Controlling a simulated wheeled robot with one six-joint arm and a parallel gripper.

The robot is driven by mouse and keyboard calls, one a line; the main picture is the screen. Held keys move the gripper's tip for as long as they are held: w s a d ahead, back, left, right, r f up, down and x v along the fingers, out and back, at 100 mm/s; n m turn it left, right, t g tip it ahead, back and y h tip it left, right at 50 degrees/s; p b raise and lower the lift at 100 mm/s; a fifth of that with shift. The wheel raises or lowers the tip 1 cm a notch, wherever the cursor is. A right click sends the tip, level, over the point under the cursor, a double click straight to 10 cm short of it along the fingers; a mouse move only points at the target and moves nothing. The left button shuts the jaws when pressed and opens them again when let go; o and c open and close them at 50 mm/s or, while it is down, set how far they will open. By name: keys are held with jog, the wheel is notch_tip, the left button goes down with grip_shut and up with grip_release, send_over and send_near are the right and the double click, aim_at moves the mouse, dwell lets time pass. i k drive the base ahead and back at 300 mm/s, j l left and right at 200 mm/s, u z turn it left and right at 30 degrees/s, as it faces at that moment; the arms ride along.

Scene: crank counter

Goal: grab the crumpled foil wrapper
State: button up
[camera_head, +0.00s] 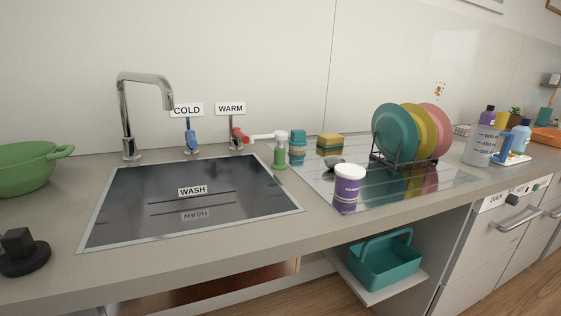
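I see nothing that I can clearly make out as a crumpled foil wrapper. A small dark grey lump (334,160) lies on the shiny drain area behind the white-and-purple tub (347,190). It is too small to tell what it is, and the tub stands close in front of it. My gripper is not in view.
A sink (120,210) marked WASH lies left of the shiny drainboard (420,188). A tall faucet (125,110) stands behind it. A plate rack (400,162), sponges (330,141) and a soap pump (280,155) stand nearby. A teal caddy (385,265) sits on a low shelf.

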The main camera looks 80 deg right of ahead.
aim_at(331, 160)
jog(key=k+l+z, duration=0.1)
jog(key=z, duration=2.3)
